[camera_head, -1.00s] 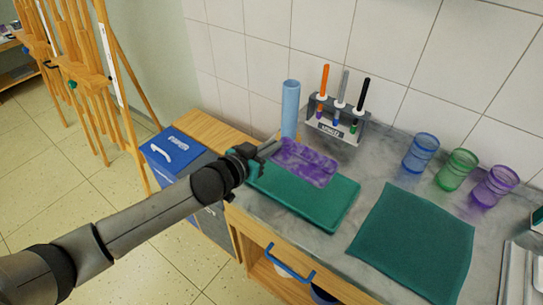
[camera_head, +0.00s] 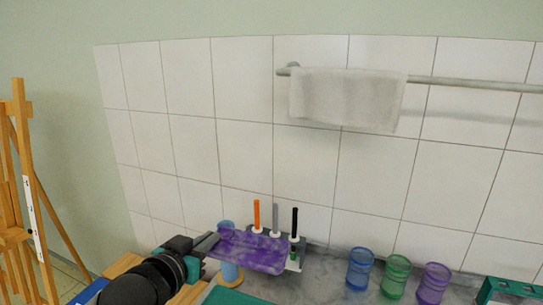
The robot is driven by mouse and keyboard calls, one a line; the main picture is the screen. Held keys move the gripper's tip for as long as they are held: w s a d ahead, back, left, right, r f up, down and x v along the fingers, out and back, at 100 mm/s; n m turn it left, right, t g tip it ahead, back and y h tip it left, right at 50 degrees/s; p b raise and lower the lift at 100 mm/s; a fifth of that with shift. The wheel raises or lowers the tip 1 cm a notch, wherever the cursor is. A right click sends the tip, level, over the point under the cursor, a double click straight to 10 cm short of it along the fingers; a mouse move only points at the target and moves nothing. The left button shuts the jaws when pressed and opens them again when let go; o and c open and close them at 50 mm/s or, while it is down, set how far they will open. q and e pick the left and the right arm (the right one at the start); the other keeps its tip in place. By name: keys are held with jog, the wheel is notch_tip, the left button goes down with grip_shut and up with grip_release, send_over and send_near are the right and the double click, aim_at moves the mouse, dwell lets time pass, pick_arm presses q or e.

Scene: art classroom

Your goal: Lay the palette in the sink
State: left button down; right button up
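The palette (camera_head: 255,250) is a flat rectangular plate mottled in purple, in the middle bottom of the head view. My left gripper (camera_head: 207,244) is at its left edge and is shut on it. The palette is held up above the counter, in front of the pen rack and the blue cylinder. The sink is not in view. My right gripper is not in view.
A rack (camera_head: 297,262) with upright brushes stands behind the palette, beside a blue cylinder (camera_head: 228,272). Blue (camera_head: 360,268), green (camera_head: 396,276) and purple (camera_head: 433,283) cups stand on the counter to the right. A towel (camera_head: 345,98) hangs from a rail (camera_head: 470,84).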

pick_arm(q)
jog(key=s+a+r+n+y+b, duration=0.1)
jog(key=s+r+n+y, duration=0.2)
jog(key=r, duration=0.6)
jog(key=shift+s+a+r+y+b, duration=0.2)
jog(key=shift+s+a+y+b, duration=0.1)
jog(key=shift+s, duration=0.8)
